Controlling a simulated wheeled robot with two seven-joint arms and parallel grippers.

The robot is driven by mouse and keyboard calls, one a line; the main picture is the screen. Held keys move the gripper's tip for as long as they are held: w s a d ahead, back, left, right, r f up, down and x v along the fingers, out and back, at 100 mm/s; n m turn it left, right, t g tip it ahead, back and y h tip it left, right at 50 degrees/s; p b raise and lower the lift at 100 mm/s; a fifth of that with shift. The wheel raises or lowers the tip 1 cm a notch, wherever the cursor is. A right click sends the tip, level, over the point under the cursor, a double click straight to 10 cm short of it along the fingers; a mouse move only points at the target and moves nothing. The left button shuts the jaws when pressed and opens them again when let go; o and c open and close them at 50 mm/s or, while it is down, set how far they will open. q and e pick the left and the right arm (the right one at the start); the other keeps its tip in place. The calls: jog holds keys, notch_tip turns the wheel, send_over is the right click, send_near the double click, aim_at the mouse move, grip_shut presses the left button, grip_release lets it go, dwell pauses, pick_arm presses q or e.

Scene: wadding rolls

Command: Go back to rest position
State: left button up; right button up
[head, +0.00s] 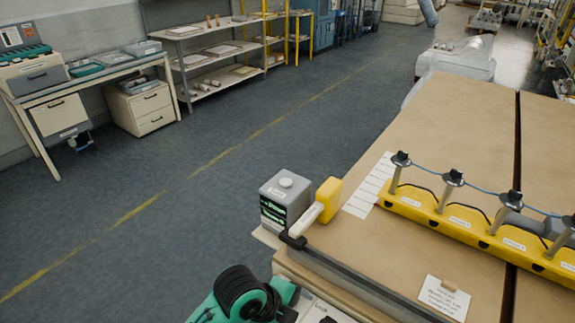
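Neither of my grippers can be made out in the head view. A teal and black rounded part (245,295) shows at the bottom edge, left of the table corner; I cannot tell whether it belongs to my arm. On the brown table top (430,130) stands a long yellow rack (455,222) with several grey posts with black caps, linked by a blue cord. A dark grey cylinder (522,223) lies across the rack near the right edge.
A grey box with a green display (286,200) and a yellow-headed handle (328,200) sit at the table's left corner. A white label card (444,297) lies in front. A desk (95,75) and shelves (215,50) stand along the wall. The floor between is clear.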

pick_arm(q)
jog(key=s+a+f+n+y, duration=0.2)
jog(key=s+a+n, duration=0.2)
jog(key=a+n, duration=0.4)
jog(key=s+a+f+n+t+y, duration=0.1)
jog(key=s+a+f+n+y, duration=0.15)
jog(key=s+a+n, duration=0.4)
jog(key=s+a+f+n+y, duration=0.1)
jog(key=s+a+f+n, duration=0.2)
jog(key=a+n, duration=0.65)
notch_tip(320, 180, down, 32)
jog(key=s+m, duration=0.1)
jog(key=s+a+f+g, duration=0.1)
jog(key=s+f, duration=0.7)
jog(key=s, duration=0.1)
jog(key=s+a+f+g, duration=0.1)
jog(key=s+a+f, duration=0.1)
jog(key=s+f, duration=0.7)
jog(key=shift+s+a+f, duration=0.3)
jog(key=shift+s, duration=0.1)
